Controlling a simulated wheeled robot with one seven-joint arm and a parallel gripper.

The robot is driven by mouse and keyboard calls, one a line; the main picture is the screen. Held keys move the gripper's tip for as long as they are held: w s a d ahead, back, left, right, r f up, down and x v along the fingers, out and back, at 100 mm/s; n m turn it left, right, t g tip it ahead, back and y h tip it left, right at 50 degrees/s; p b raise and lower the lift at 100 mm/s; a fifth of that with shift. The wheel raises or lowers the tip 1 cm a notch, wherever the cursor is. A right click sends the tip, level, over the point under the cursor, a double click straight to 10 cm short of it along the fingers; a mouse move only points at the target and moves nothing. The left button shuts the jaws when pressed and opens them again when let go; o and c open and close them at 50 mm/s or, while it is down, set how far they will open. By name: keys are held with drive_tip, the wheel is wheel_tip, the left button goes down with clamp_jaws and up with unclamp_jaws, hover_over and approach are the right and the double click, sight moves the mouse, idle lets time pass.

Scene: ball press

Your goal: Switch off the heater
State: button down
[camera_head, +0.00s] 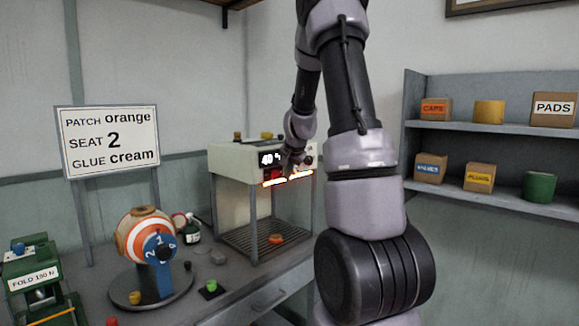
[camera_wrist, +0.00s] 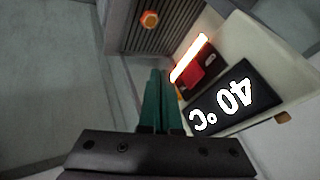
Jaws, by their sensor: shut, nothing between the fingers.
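The heater (camera_head: 233,157) is a pale cabinet with an open front on the bench. Its display (camera_head: 268,159) reads about 40, and 40 °C shows upside down on the display in the wrist view (camera_wrist: 236,98). Its heating bar (camera_head: 273,183) glows orange-white; the bar also shows in the wrist view (camera_wrist: 189,58). A red switch (camera_wrist: 192,76) sits in a dark panel between bar and display. My gripper (camera_head: 289,169) is at the heater's upper front. In the wrist view its green fingers (camera_wrist: 160,75) are together and empty, just left of the switch; contact cannot be told.
An orange piece (camera_head: 276,238) lies on the heater's slatted floor. A striped ball on a numbered stand (camera_head: 146,240), a bottle (camera_head: 193,230) and a green press (camera_head: 38,285) are left. A sign (camera_head: 110,140) stands behind. Shelves (camera_head: 490,129) hold boxes at right.

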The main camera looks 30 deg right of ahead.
sight(275, 176)
drive_tip(key=shift+w+a, duration=0.5)
drive_tip(key=shift+w, duration=0.4)
drive_tip(key=shift+w+a, duration=0.5)
drive_tip(key=shift+w, duration=0.35)
drive_tip(key=shift+w+a+r, duration=0.1)
drive_tip(key=shift+w+a, duration=0.2)
drive_tip(key=shift+a, duration=0.1)
drive_tip(key=shift+d, duration=0.1)
drive_tip(key=shift+w+d, duration=0.1)
drive_tip(key=shift+d, duration=0.6)
